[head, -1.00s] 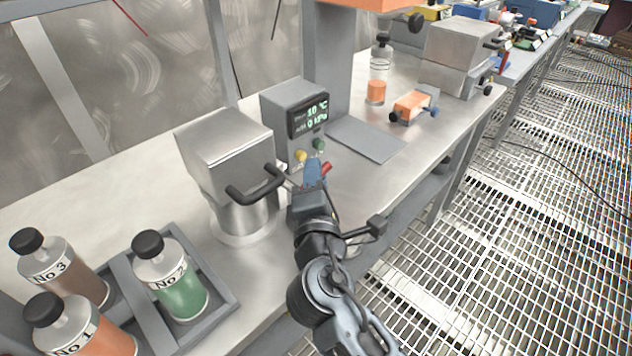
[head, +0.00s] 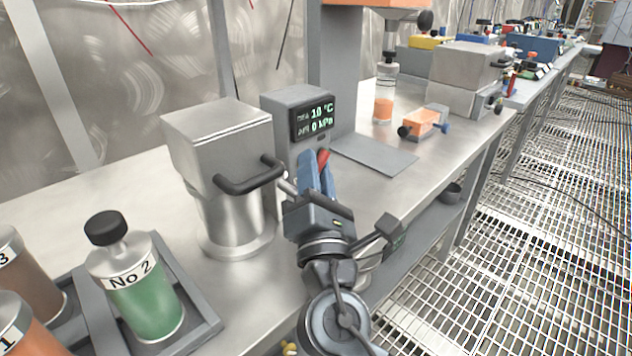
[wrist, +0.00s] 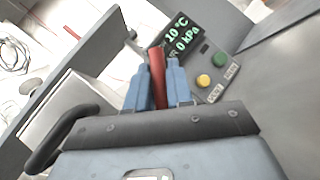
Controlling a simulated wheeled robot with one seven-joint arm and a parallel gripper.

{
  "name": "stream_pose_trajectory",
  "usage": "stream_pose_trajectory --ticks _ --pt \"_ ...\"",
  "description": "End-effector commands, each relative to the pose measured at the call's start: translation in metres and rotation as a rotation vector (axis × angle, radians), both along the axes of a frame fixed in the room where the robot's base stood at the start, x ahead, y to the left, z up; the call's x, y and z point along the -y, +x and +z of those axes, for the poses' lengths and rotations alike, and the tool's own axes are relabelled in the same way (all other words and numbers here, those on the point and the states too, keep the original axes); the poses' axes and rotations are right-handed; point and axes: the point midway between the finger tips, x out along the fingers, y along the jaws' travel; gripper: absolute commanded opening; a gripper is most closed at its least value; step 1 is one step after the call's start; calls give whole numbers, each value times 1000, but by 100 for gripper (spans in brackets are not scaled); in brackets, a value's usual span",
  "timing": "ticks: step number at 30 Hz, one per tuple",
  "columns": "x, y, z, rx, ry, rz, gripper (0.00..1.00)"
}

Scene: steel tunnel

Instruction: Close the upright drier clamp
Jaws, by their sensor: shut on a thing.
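The drier is a steel canister (head: 232,222) with a boxy metal head (head: 218,140) and a black bar handle (head: 250,176) at its front. The clamp's red lever (head: 323,156) stands close to upright beside the head, its tip showing above my fingers. My gripper (head: 316,176) has its blue fingers closed around this lever. In the wrist view the red lever (wrist: 157,76) lies between the two fingers (wrist: 158,90). The lever's lower end and its joint are hidden by my gripper. The black handle (wrist: 68,132) shows left of my fingers.
A grey control box (head: 300,118) with a lit display stands just behind my gripper. Its yellow button (wrist: 203,80) and green button (wrist: 219,60) show in the wrist view. A bottle rack (head: 205,318) with labelled bottles is at the front left. A flat grey plate (head: 375,156) lies to the right.

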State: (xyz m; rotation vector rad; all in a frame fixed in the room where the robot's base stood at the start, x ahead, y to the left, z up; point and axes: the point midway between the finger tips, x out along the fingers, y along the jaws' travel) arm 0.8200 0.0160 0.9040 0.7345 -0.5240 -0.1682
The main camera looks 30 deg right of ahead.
Motion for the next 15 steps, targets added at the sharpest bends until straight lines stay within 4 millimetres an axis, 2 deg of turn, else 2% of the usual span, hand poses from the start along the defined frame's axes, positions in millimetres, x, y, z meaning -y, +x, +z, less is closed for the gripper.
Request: stream_pose_trajectory --ticks 12,13,15 --pt "-1 0 -2 -2 -7 1 0" --pt "-1 0 -2 -2 -7 1 23" --pt "-1 0 -2 -1 -6 1 30"
